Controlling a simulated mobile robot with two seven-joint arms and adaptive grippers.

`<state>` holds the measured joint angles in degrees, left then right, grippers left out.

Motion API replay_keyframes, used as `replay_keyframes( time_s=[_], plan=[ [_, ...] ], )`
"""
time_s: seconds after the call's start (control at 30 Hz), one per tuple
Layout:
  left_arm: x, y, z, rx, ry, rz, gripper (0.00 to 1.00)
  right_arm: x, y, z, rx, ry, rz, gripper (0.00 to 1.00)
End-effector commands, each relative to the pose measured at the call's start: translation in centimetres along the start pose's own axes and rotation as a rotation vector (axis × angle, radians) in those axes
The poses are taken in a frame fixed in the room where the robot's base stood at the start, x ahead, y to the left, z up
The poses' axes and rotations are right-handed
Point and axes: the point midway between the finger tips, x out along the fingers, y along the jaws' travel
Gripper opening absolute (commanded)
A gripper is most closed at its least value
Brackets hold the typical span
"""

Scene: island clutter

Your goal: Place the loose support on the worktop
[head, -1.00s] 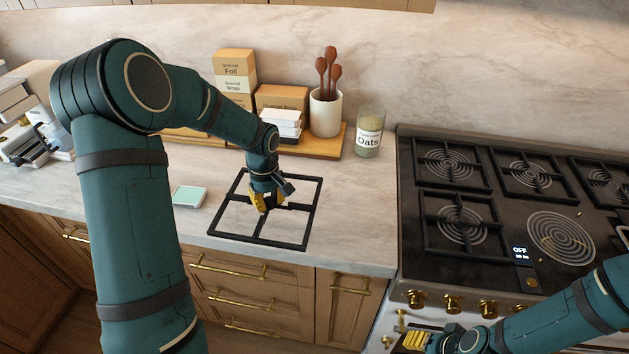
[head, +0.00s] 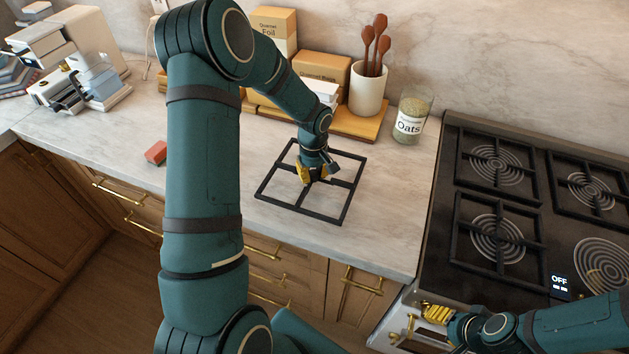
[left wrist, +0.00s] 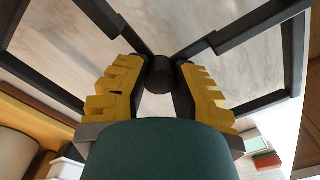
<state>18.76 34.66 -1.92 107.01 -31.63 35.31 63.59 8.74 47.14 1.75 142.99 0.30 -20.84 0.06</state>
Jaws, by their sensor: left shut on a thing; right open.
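The loose support, a square black pan grate (head: 300,209) with crossed bars, lies level at the worktop (head: 395,195), left of the hob. I cannot tell whether it touches the surface or hangs just above it. My left gripper (head: 313,176) points down over its middle and is shut on the central hub, which also shows dark and round between the yellow fingers in the left wrist view (left wrist: 160,75). My right gripper (head: 434,313) is open and empty in front of the hob.
The hob (head: 450,190) with fitted grates stands to the right. Behind the loose support are an oats jar (head: 411,118), a utensil crock (head: 368,92) and boxes on a wooden board (head: 355,124). A red block (head: 156,153) and a coffee machine (head: 85,60) are to the left.

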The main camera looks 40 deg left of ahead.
Motion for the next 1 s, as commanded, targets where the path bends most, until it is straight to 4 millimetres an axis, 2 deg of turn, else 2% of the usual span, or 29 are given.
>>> replay_keyframes(
  time_s=[0.3, 0.67, 0.7, 0.77, 1.0],
  plan=[
    [3.4, 0.0, 0.0, 0.0, 0.0, 0.001, 0.0, 0.0, 0.0, 0.0, 0.0, 0.0, 0.0, 0.47],
    [3.8, 0.0, 0.0, 0.001, 0.002, 0.002, 0.0, 0.2, 0.1, 0.0, 0.0, 0.001, 0.0, 0.47],
    [3.9, 0.0, 0.0, 0.001, 0.0, 0.0, 0.31, 0.3, 0.1, 0.0, 0.0, 0.0, 0.0, 0.47],
    [3.8, 0.0, 0.0, 0.0, 0.0, 0.0, 0.5, 0.2, 0.1, 0.0, 0.0, 0.0, 0.0, 0.47],
    [3.8, 0.0, 0.0, 0.0, 0.0, 0.0, 0.5, 0.2, 0.1, 0.0, 0.0, 0.001, 0.0, 0.47]
  ],
)
